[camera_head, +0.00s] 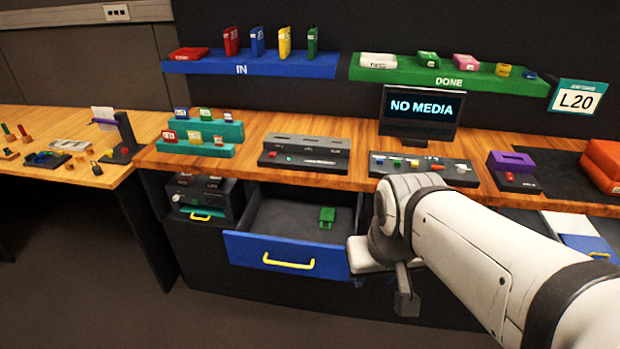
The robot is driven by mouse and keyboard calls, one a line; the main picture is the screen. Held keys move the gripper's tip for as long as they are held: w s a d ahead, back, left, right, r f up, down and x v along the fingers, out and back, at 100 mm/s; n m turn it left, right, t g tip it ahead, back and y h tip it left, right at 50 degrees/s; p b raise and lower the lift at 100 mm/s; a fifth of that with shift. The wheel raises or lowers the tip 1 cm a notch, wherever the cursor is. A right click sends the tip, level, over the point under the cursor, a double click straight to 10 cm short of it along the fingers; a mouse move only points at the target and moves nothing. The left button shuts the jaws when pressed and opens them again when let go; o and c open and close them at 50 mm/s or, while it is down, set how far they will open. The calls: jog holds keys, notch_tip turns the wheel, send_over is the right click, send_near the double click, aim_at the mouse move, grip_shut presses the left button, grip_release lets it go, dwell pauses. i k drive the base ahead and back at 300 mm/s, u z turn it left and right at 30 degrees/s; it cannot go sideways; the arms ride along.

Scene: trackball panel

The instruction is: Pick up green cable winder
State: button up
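A small green object (327,217), which looks like the green cable winder, lies inside the open blue-fronted drawer (285,255), toward the right side of its dark floor. My gripper (406,302) hangs just right of the drawer, in front of the cabinet, apart from the green object. One dark finger shows below the white wrist; the rest of the gripper is hidden or too small to read, so its opening cannot be told. Another green item (428,58) sits on the green DONE shelf (450,78) above.
The drawer's front has a yellow handle (289,264). The wooden desk edge (250,168) overhangs the drawer's back. A monitor (420,113), a button panel (425,169) and a slotted grey unit (305,153) stand on the desk. Another blue drawer (590,245) is at right. Floor at left is clear.

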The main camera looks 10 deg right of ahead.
aim_at(327, 215)
jog(key=i, duration=0.95)
jog(key=u, duration=0.05)
